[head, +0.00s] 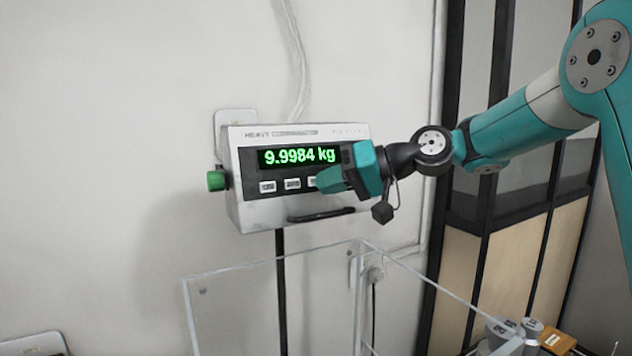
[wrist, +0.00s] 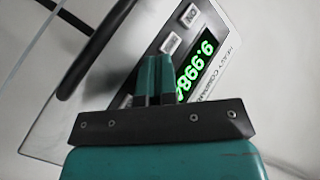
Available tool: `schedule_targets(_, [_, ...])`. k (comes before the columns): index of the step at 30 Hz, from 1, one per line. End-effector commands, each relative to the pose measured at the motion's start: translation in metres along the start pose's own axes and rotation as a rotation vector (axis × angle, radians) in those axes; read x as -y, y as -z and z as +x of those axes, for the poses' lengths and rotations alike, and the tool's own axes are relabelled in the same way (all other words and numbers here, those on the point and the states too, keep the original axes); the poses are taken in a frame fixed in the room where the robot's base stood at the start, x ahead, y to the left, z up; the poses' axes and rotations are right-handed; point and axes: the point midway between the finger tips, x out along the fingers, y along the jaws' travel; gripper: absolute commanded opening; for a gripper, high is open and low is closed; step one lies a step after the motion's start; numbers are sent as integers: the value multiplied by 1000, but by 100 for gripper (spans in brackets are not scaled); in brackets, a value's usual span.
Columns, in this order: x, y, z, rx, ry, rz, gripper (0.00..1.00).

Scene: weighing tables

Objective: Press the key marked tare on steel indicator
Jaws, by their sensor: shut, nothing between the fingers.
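The steel indicator (head: 250,210) is a pale box on the wall with a dark front panel and a green display (head: 299,157) reading 9.9984 kg. A row of light keys lies below the display: a left key (head: 267,187), a second key (head: 292,184) and a third key (head: 313,182) partly hidden by my fingers. Key labels are too small to read surely, so I cannot tell which is tare. My gripper (head: 322,178) is shut and empty, its tips over the key row right of the second key. In the wrist view the closed fingertips (wrist: 155,62) overlap the panel; contact cannot be told.
A green knob (head: 216,181) sticks out of the indicator's left side, and a dark bar handle (head: 320,214) runs below the keys. A clear-walled enclosure (head: 186,300) stands below. Metal weights (head: 531,327) and an orange-brown block (head: 558,341) sit at lower right.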

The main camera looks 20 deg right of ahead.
Motion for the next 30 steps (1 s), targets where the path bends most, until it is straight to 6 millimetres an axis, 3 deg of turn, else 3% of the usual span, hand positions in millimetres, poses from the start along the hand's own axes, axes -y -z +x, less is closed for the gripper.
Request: schedule_targets(30, [-6,6,8,0,0,0,0])
